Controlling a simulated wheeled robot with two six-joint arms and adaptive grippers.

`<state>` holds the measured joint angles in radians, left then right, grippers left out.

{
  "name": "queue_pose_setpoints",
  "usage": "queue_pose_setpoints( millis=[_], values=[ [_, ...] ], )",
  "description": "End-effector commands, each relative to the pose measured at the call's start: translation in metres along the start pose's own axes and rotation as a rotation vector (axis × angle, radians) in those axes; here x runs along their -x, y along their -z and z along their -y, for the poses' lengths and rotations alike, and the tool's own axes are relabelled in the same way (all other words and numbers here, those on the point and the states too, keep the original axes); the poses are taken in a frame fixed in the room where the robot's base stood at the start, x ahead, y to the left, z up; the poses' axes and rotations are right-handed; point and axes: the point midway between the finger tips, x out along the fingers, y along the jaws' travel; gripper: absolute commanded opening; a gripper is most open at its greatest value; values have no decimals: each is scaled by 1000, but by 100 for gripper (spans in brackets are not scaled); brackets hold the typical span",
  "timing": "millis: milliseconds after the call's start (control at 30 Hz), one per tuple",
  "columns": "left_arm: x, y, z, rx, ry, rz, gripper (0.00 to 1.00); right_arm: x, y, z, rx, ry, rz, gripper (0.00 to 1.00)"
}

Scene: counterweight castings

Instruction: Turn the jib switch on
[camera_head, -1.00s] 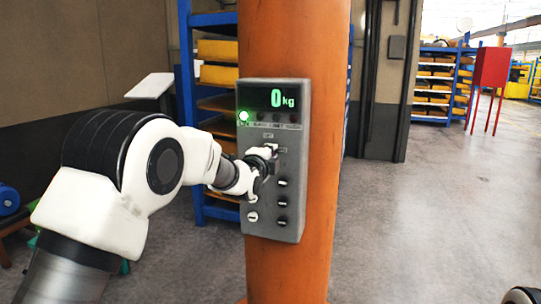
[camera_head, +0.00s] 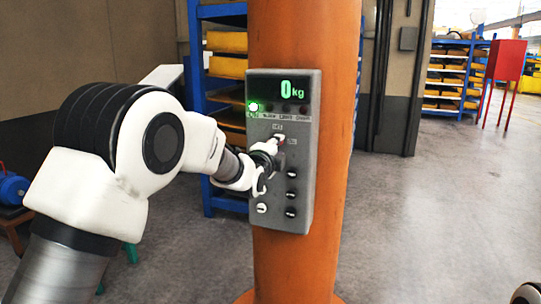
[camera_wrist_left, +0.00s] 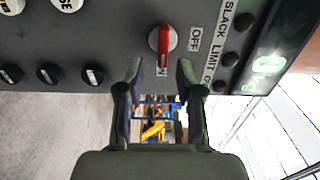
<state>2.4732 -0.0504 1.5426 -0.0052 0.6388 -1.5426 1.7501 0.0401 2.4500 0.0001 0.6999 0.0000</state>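The jib switch is a red knob (camera_wrist_left: 163,39) on a grey control box (camera_head: 309,200). In the wrist view its handle points toward a label that ends in N, partly hidden between my fingers; the OFF label sits to one side. In the head view the switch (camera_head: 281,140) shows just beyond the fingers. My left gripper (camera_wrist_left: 160,73) is open, its fingertips just short of the knob on either side, with nothing between them. It also shows in the head view (camera_head: 267,167). A green lamp (camera_head: 253,107) is lit and the display (camera_head: 290,90) reads 0 kg. My right gripper is out of view.
The box is mounted on an orange column (camera_head: 300,270). Blue shelving (camera_head: 196,60) stands behind it on the left. A red cabinet on legs (camera_head: 506,60) and more shelving (camera_head: 454,75) stand far right. The floor at right is clear.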

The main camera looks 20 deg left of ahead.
Motion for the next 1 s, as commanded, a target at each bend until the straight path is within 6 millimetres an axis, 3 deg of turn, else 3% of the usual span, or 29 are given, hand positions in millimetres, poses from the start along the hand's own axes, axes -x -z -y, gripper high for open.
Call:
queue_pose_setpoints(
  millis=[200, 400, 867, 967, 1000],
  values=[
    [58, 0, 0, 0, -2, 0, 36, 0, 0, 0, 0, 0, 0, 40],
    [89, 1, -1, -1, -2, -1, 36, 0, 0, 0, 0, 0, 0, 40],
    [92, 1, -2, -1, -3, -1, 36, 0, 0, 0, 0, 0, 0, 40],
    [89, 1, -22, 0, -33, -1, 36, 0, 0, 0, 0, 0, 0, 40],
    [87, 0, -39, 3, -61, -1, 36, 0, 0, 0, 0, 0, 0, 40]
  ],
)
